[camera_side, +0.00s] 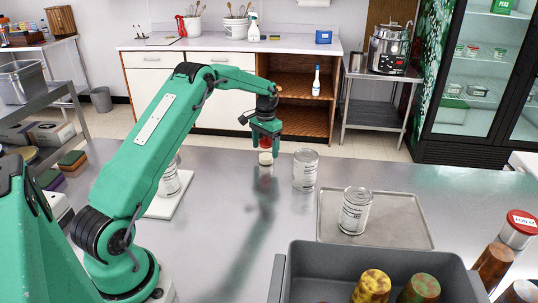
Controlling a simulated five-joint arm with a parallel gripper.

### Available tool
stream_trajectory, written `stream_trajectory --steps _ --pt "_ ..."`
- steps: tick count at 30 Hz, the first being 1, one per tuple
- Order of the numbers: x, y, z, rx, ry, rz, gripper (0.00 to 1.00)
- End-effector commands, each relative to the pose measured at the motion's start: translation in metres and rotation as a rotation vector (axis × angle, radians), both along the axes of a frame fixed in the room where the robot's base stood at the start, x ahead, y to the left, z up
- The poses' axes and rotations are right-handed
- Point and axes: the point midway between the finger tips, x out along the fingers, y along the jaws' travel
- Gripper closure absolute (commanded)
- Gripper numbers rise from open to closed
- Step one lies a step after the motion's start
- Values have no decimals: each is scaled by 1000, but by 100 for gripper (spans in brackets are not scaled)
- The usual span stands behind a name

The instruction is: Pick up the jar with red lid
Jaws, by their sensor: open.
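A small jar with a red lid (266,158) stands on the steel table below my gripper. Its pale lower part shows, and a bit of red shows between the fingers. My gripper (265,146) points down over it, with its fingers open on either side of the red top. Whether the fingers touch it cannot be told from this view. Another container with a red and white top (519,224) stands at the far right edge of the table, well away from my gripper.
A labelled can (305,171) stands just right of the jar. Another can (355,211) stands on a metal tray (408,232). A can (169,180) on a white board is partly behind my arm. A grey bin (290,262) with jars fills the front right. The table's middle is clear.

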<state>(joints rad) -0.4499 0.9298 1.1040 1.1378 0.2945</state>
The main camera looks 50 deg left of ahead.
Motion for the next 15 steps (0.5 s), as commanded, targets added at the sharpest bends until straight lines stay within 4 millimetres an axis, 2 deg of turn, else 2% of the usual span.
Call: stream_trajectory --steps 15 --pt "0 0 -2 0 0 0 24"
